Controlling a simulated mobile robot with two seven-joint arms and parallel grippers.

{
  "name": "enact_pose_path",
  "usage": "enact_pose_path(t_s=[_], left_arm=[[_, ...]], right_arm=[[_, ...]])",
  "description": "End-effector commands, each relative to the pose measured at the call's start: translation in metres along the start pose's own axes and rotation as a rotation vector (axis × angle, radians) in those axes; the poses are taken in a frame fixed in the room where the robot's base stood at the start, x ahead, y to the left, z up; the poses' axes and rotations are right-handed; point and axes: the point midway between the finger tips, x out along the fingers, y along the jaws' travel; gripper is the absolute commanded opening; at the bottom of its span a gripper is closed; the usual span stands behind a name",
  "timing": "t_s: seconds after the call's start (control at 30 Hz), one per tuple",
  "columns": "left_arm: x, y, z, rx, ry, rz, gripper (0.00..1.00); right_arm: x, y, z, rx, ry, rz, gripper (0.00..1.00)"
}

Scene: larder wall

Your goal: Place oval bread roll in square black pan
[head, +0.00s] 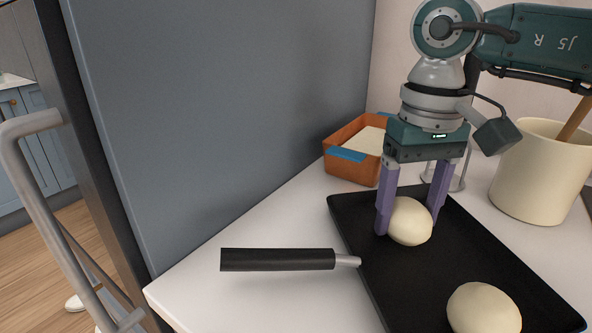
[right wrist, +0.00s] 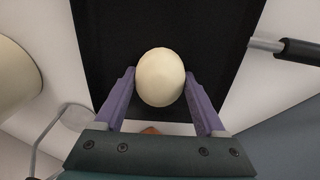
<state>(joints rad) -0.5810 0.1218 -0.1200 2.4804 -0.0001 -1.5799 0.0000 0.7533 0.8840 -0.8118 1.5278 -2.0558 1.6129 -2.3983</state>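The square black pan (head: 390,290) lies on the white counter, its handle (head: 280,259) pointing left; it also shows in the right wrist view (right wrist: 215,25). A pale, slightly oval bread roll (head: 411,222) is in the far-left part of the pan, at or just above its floor. My right gripper (head: 410,220) points down, its purple fingers against both sides of this roll, as the right wrist view shows with the roll (right wrist: 160,78) between the fingertips. A second pale roll (head: 483,309) sits in the near part of the pan. My left gripper is out of view.
An orange-brown box (head: 351,167) with pale contents and blue edges stands behind the pan. A cream crock (head: 541,172) with a wooden utensil stands at the right. A tall grey panel (head: 220,110) and a metal door handle (head: 50,210) bound the left. Counter around the pan's handle is clear.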

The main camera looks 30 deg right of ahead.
Motion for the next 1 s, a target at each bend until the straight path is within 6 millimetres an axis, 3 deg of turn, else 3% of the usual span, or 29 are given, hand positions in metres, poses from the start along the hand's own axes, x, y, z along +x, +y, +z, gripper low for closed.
enact_pose_path(t_s=[0.03, 0.23, 0.6, 1.0], left_arm=[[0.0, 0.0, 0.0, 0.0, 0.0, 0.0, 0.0], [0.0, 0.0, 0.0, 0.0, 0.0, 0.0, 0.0], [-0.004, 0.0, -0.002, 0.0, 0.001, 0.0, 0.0], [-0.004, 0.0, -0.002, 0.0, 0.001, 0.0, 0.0]], right_arm=[[0.0, 0.0, 0.0, 0.0, 0.001, 0.0, 0.77], [0.0, 0.0, 0.0, 0.0, 0.0, 0.0, 0.99], [-0.009, 0.0, -0.001, 0.0, 0.003, -0.001, 1.0], [-0.094, 0.0, -0.001, 0.001, 0.005, -0.002, 1.0]])
